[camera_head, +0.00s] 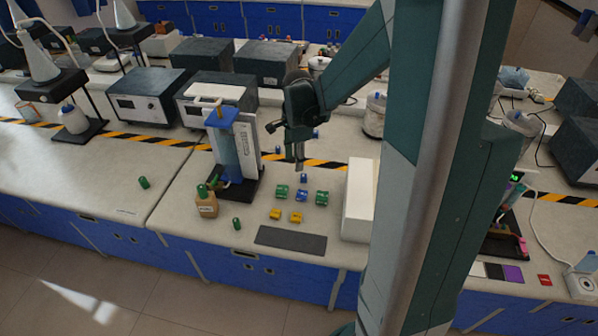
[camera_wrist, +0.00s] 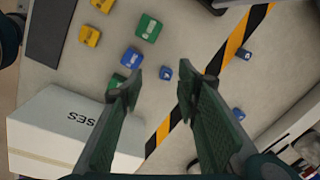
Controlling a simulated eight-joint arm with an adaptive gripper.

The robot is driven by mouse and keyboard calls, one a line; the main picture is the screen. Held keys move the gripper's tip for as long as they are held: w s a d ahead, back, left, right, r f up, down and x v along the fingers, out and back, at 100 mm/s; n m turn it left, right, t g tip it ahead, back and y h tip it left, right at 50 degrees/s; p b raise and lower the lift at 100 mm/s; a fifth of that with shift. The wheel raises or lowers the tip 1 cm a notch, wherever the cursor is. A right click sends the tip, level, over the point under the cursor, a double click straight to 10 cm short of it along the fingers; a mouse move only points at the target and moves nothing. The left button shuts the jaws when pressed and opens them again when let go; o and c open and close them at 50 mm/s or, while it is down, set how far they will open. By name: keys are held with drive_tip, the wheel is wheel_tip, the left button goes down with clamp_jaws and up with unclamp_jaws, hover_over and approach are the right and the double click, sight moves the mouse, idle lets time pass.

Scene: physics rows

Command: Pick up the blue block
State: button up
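Several small blue blocks are in view. One blue block (camera_head: 301,195) lies on the bench between two green blocks (camera_head: 282,191) (camera_head: 322,198). Another blue block (camera_head: 304,178) lies just behind them, below my gripper (camera_head: 299,163). In the wrist view, a blue block (camera_wrist: 166,73) shows in the gap between the fingertips of my gripper (camera_wrist: 159,84), and a larger-looking blue block (camera_wrist: 131,58) lies to its left. Two more blue blocks (camera_wrist: 243,53) (camera_wrist: 239,114) lie to the right. My gripper is open and empty above the bench. Which blue block is meant I cannot tell.
Two yellow blocks (camera_head: 275,214) (camera_head: 296,216) lie in front, before a dark grey mat (camera_head: 290,240). A white box (camera_head: 358,200) stands right of the blocks. A stand with a blue-topped column (camera_head: 232,150) and a brown bottle (camera_head: 207,205) stand left. Striped tape (camera_head: 325,164) crosses behind.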

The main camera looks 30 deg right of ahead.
sight(305, 176)
drive_tip(key=d+f+m, duration=0.1)
drive_tip(key=w+d+f+m+g+p, duration=0.1)
drive_tip(key=d+f, duration=0.1)
drive_tip(key=shift+w+d+f+m, duration=0.1)
drive_tip(key=shift+w+d+m, duration=0.05)
drive_tip(key=shift+d+m, duration=0.2)
drive_tip(key=shift+d+f+m+p, duration=0.5)
drive_tip(key=shift+d+f+m, duration=0.05)
drive_tip(key=shift+f, duration=0.1)
drive_tip(key=shift+w+f, duration=0.1)
drive_tip(key=shift+f, duration=1.2)
drive_tip(key=shift+f, duration=0.1)
drive_tip(key=shift+f+b, duration=0.7)
drive_tip(key=shift+f, duration=1.85)
